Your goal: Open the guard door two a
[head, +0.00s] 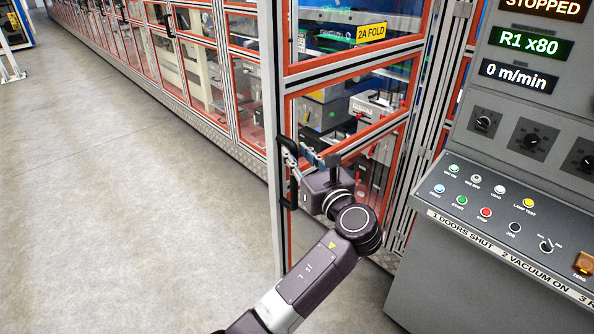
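The guard door two a (350,63) is a red-framed clear panel with aluminium edges, marked by the yellow "2A FOLD" label (371,32). It is angled out from the line of guards on the left, its left edge toward me, so it looks swung open. A dark handle (290,150) sits on its left edge. My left gripper (308,155) is at the door beside this handle, its arm rising from the bottom. The fingers are small and partly hidden, so I cannot tell whether they grip the handle. My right gripper is not in view.
A grey control console (470,250) with buttons and a display reading "STOPPED" (545,8) stands close on the right. A long row of red-framed guards (200,75) runs back to the upper left. The grey floor (120,200) on the left is clear.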

